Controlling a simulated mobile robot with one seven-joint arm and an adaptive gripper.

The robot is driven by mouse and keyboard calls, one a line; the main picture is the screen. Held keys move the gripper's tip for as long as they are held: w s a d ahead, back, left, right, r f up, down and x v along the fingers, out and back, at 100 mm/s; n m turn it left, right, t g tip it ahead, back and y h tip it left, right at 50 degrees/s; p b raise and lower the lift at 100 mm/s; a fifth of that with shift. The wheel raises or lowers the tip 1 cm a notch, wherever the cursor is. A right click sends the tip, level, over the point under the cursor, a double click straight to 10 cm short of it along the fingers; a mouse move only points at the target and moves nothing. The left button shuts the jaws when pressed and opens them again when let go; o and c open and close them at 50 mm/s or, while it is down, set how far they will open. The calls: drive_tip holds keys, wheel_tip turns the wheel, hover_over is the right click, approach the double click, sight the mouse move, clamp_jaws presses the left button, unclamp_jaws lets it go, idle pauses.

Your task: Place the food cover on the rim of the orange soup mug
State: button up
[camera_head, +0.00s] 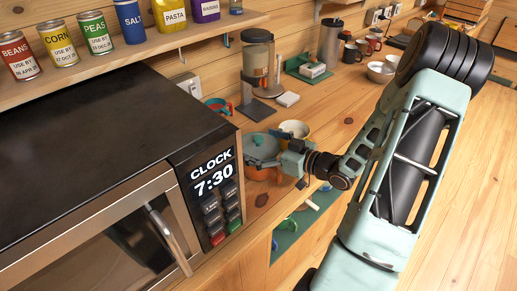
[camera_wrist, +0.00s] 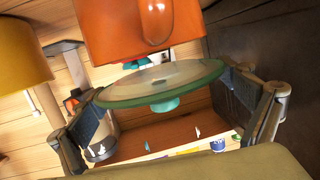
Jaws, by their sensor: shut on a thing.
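The food cover (camera_wrist: 165,85) is a round, clear disc with a green rim and a teal knob. My gripper (camera_wrist: 166,102) is shut on its rim, with one finger on each side. The orange soup mug (camera_wrist: 125,25) is beside the cover in the wrist view, which looks upside down; the knob points away from the mug. A thin gap shows between mug and cover there. In the head view, my gripper (camera_head: 291,153) holds the cover (camera_head: 261,147) over the orange mug (camera_head: 259,174), which stands on the counter. The cover hides the mug's rim; contact cannot be told.
The microwave (camera_head: 190,165) is close on the left. A blender (camera_head: 258,65) stands further back. The counter (camera_head: 340,105) has free room to the right.

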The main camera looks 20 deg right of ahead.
drive_tip(key=shift+f, duration=0.95)
drive_tip(key=shift+f+b, duration=0.35)
drive_tip(key=o, duration=0.8)
drive_tip(key=shift+s+d+r+p, duration=0.1)
drive_tip(key=shift+d+r+p, duration=0.05)
drive_tip(key=shift+r+p, duration=0.4)
drive_tip(key=b+v, duration=0.1)
drive_tip(key=v, duration=1)
drive_tip(key=shift+s+d, duration=0.2)
drive_tip(key=shift+s, duration=0.2)
drive_tip(key=shift+f, duration=0.1)
